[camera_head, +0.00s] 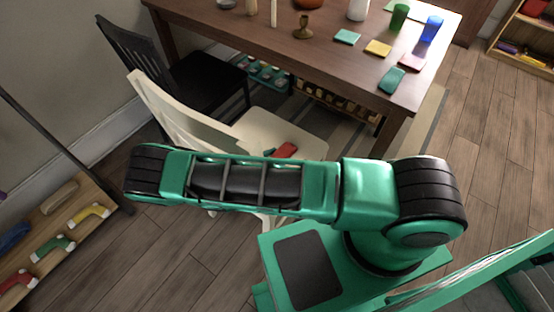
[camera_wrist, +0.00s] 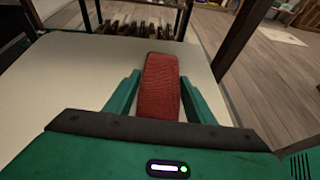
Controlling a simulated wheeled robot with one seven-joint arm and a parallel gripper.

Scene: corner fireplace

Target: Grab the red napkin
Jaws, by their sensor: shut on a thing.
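The red napkin (camera_wrist: 160,92) is a folded, textured strip in the wrist view. It also shows in the head view (camera_head: 287,150), just beyond my arm, over the seat of the cream chair (camera_head: 255,126). My gripper (camera_wrist: 159,77) has its two green fingers on either side of the napkin and is shut on it. The napkin's far end extends past the fingertips. It is at or close above the pale seat (camera_wrist: 65,85); I cannot tell whether it touches. In the head view my arm hides most of the gripper.
A dark wooden table (camera_head: 330,50) stands behind the chair, with candlesticks, green and blue glasses and several coloured napkins. A black chair (camera_head: 200,78) is at the left. A low wooden shelf (camera_head: 60,215) with stockings stands lower left. Floor at the right is clear.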

